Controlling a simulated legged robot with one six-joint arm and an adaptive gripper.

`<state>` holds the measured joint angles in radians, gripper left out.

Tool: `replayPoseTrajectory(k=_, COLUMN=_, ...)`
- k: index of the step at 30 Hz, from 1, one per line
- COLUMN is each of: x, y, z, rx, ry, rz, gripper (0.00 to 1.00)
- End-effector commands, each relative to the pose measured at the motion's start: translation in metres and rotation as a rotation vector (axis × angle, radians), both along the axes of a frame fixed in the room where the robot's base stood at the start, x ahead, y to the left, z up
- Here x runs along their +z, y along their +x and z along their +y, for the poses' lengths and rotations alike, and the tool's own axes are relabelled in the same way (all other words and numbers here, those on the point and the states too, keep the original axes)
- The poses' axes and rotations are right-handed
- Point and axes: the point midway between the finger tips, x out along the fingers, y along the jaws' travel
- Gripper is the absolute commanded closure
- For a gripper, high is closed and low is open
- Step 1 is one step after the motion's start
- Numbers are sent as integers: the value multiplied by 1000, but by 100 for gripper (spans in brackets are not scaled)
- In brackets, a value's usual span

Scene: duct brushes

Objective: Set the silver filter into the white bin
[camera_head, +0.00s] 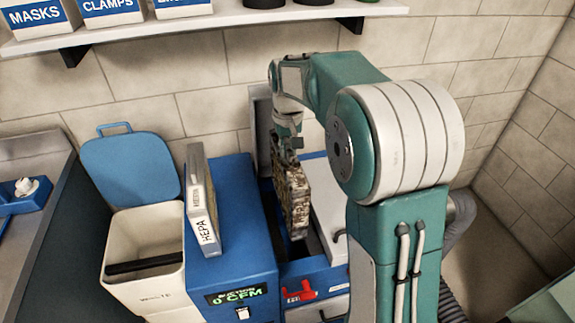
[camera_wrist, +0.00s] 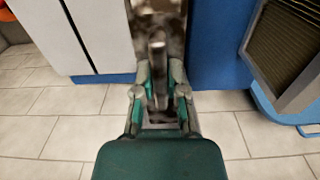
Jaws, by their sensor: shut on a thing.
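My gripper (camera_head: 290,148) is shut on the top edge of a dirty, brown-mottled filter (camera_head: 298,200) with a greyish edge, which I take to be the silver filter. The filter hangs upright over the blue machine's opening area, apart from the bin. In the wrist view my gripper (camera_wrist: 158,85) points at the filter (camera_wrist: 158,12), which shows only in part at the top edge. The white bin (camera_head: 117,285), marked "WASTE", stands to the left with its blue lid (camera_head: 132,172) open. A dark bar or slot shows inside the bin.
A clean filter marked "HEPA" (camera_head: 203,205) stands on the blue cabinet (camera_head: 235,250), between my gripper and the bin. The cabinet's display reads "0 CFM". A wall shelf (camera_head: 220,18) with labelled boxes hangs above. The wrist view shows a grey-framed dark panel (camera_wrist: 288,50).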

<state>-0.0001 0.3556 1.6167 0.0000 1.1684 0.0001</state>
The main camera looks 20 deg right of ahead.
Motion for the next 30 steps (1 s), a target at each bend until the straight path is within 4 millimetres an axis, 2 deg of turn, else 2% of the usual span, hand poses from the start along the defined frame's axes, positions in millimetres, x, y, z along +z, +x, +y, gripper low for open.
replayPoseTrajectory(k=30, x=87, y=1, z=0, rx=0, ry=0, rz=-3, gripper=100)
